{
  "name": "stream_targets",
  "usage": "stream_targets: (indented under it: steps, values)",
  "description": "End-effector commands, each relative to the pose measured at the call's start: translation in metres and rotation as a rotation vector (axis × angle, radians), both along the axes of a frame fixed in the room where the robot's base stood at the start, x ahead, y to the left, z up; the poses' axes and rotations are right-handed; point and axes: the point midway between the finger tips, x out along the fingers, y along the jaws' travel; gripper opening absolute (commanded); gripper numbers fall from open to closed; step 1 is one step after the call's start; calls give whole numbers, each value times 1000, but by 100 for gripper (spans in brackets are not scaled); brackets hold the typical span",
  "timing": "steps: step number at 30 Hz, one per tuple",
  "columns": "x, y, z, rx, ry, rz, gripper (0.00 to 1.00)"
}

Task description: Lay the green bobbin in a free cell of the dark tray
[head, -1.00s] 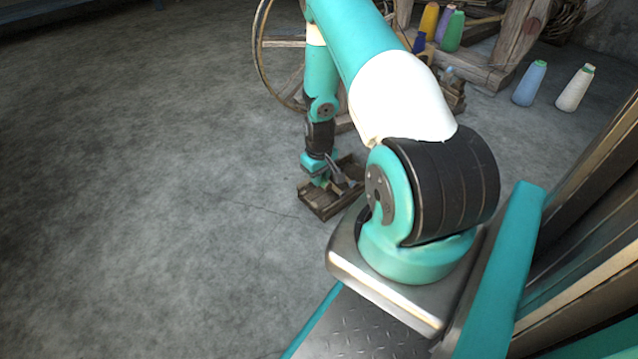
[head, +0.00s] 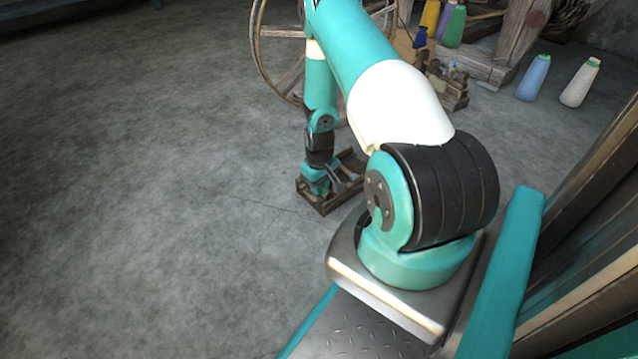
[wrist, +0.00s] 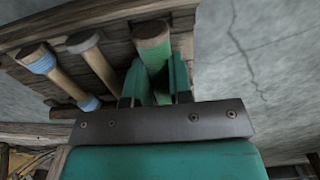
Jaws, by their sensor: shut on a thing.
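The dark wooden tray (head: 322,207) lies on the floor under my gripper (head: 320,190) in the head view. In the wrist view the tray's rim (wrist: 100,15) runs across the top left. My gripper (wrist: 157,85) is shut on the green bobbin (wrist: 152,50), its two teal fingers on either side of it. The green bobbin is at the right end of the tray, roughly parallel to the other bobbins. Its lower end is hidden by my gripper, and I cannot tell whether it touches the tray floor.
A bobbin with blue bands (wrist: 62,76) and a brown one with a pale end (wrist: 98,58) lie in the tray left of the green bobbin. A spinning wheel (head: 275,50), a wooden stand and several thread cones (head: 533,78) are farther back. Floor at left is clear.

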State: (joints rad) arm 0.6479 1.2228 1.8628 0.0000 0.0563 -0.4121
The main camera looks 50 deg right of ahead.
Motion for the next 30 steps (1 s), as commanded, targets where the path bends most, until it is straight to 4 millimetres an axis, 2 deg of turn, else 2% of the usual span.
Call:
stream_targets:
  steps: [5,6,9,10,20,23,30]
  values:
    - [1,0,0,0,-2,0,0]
    - [1,0,0,0,-2,0,25]
    - [1,0,0,0,-2,0,48]
    - [1,0,0,0,-2,0,50]
    - [1,0,6,0,-1,0,50]
    - [1,0,21,-1,-2,0,50]
    - [1,0,82,-1,-2,0,50]
